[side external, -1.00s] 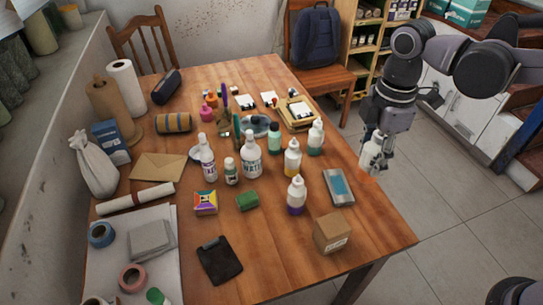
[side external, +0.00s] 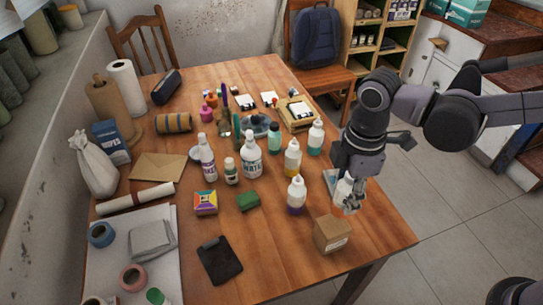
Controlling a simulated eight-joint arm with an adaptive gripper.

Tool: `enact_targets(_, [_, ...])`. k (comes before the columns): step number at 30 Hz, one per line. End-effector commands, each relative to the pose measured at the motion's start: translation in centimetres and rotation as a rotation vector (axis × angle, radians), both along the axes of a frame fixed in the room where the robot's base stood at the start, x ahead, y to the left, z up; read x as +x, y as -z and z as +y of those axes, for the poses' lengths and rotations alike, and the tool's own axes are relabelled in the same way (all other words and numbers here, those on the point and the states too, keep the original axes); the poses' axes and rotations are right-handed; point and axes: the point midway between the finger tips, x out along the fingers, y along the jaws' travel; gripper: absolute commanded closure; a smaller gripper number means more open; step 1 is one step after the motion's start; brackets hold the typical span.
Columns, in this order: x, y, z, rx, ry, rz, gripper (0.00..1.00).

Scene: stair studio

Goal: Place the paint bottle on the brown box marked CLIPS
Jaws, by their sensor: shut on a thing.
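The brown box (side external: 329,233) stands near the right front edge of the table, with a pale label on its side that is too small to read. My gripper (side external: 350,203) is shut on a white paint bottle (side external: 343,188), held roughly upright. The bottle is above and a little behind and to the right of the box, and apart from it. Part of the bottle is hidden by my fingers. The top of the box is bare.
A purple-based bottle (side external: 296,196) stands left of the box. Yellow (side external: 292,158) and teal (side external: 315,138) bottles stand behind. A grey-blue tin (side external: 332,180) lies close by, partly hidden by my gripper. A dark clipboard-like item (side external: 219,260) lies front left.

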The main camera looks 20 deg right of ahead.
Motion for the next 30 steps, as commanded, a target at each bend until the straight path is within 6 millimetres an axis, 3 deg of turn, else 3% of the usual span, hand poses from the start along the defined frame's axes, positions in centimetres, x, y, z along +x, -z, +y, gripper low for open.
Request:
enact_targets(5, [-0.1,0.7,0.9,0.0,0.0,0.0,0.97])
enact_targets(15, [0.0,4.3,0.9,0.0,0.0,0.0,0.97])
enact_targets(29, [-0.1,4.9,0.9,0.0,0.0,0.0,0.97])
enact_targets(30, [-0.1,4.9,0.9,0.0,0.0,0.0,0.51])
